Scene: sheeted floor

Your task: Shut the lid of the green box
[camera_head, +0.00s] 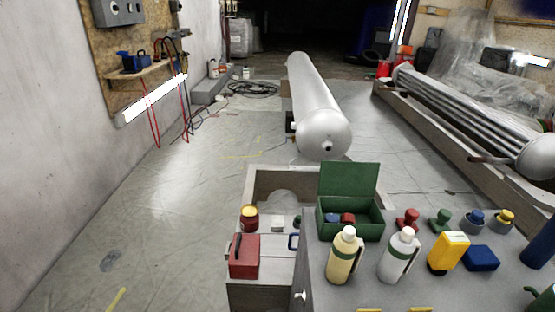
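The green box (365,229) stands on the grey worktop at the lower middle of the view. Its lid (348,180) is open and stands up nearly upright along the back edge. A blue item (331,219) and a red item (347,218) show inside it. My gripper cannot be made out in this view.
A cream bottle (344,257) and a white bottle (399,257) stand close in front of the box. Red (407,220) and green (439,220) knob-shaped items are to its right, with a yellow container (449,252) and blue block (481,258). A red case (244,256) stands left.

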